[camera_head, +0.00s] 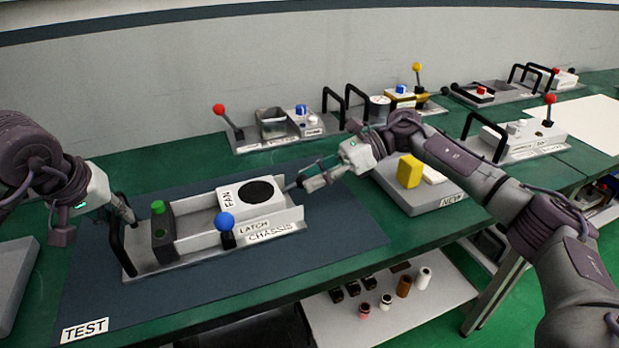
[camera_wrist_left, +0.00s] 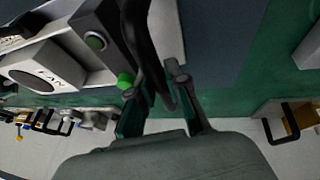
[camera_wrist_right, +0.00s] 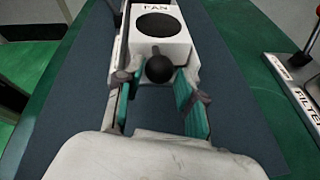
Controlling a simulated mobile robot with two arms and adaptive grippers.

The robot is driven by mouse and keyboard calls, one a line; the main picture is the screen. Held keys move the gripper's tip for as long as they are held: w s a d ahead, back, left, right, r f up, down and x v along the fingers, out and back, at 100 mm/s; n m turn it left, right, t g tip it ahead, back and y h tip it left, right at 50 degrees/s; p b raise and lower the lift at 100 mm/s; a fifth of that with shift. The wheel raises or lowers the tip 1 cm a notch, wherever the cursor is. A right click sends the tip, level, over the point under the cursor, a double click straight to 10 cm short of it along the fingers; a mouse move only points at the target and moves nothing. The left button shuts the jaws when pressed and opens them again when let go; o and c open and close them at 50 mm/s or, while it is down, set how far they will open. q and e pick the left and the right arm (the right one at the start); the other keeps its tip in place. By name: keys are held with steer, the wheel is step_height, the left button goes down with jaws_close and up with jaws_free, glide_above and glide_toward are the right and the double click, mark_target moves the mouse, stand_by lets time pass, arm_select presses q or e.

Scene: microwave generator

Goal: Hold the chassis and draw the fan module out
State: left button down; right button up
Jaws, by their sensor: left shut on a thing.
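The chassis (camera_head: 190,253) lies on the dark blue mat, with a black handle (camera_head: 117,252) at its left end. My left gripper (camera_head: 125,212) is shut on that handle, which also runs between its fingers in the left wrist view (camera_wrist_left: 150,60). The white fan module (camera_head: 229,199), with a round black grille, sits in the right part of the chassis. A blue-knobbed latch (camera_head: 225,222) stands at the chassis's front side. My right gripper (camera_head: 293,186) is at the fan's right end. In the right wrist view, its fingers are open either side of the fan's black ball knob (camera_wrist_right: 159,69), with gaps showing.
A green button (camera_head: 158,207) tops a dark block in the chassis's left part. A filter unit (camera_head: 285,127) with a red-knobbed lever stands behind. A grey tray marked KEY (camera_head: 440,197) with a yellow block stands to the right. The mat (camera_head: 335,233) is clear right of the chassis.

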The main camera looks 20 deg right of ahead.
arm_select(q)
steer(key=shift+f, duration=0.3)
arm_select(e)
steer(key=shift+o, duration=1.2)
steer(key=shift+a, duration=0.1)
arm_select(q)
steer(key=shift+s, duration=0.1)
steer(key=c, duration=1.1)
jaws_free()
steer(key=shift+r, duration=0.1)
arm_select(e)
steer(key=v, duration=1.2)
steer(key=shift+r, duration=0.1)
